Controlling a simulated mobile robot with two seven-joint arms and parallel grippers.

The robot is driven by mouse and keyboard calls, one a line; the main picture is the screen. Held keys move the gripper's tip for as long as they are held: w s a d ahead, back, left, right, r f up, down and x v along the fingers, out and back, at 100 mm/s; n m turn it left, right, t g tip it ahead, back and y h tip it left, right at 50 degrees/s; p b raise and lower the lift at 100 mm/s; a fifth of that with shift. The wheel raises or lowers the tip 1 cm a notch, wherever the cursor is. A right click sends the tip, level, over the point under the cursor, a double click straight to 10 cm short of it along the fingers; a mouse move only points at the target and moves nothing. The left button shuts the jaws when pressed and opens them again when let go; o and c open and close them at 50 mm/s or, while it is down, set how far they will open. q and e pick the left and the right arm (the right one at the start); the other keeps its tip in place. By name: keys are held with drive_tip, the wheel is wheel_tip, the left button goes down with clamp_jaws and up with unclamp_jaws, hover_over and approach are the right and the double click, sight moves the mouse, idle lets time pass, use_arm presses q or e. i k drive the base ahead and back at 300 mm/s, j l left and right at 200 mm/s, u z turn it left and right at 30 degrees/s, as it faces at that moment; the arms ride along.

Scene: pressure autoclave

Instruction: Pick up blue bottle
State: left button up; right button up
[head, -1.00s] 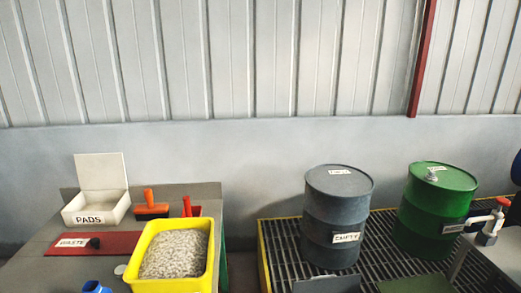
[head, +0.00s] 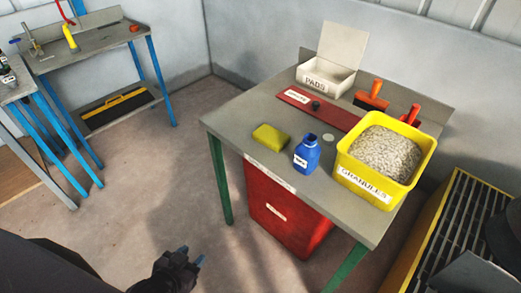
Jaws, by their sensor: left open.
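The blue bottle (head: 307,155) stands upright near the front edge of the grey table (head: 232,122). It has a white label, and its mouth looks open, with no cap on it. My left gripper (head: 192,259) is at the bottom of the head view, low in front of the table and well apart from the bottle. Its fingers are open and nothing shows between them. My right gripper is not in view.
A yellow sponge (head: 270,138) lies left of the bottle. A yellow tub of granules (head: 364,188) stands close on its right. Behind are a red waste plate (head: 318,107) and a white pads box (head: 325,77). A red bin (head: 288,215) stands under the table.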

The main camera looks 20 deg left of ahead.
sight(307, 153)
drive_tip(key=u, duration=0.2)
drive_tip(key=j+z, duration=0.5)
drive_tip(key=j, duration=2.25)
drive_tip(key=i, duration=0.05)
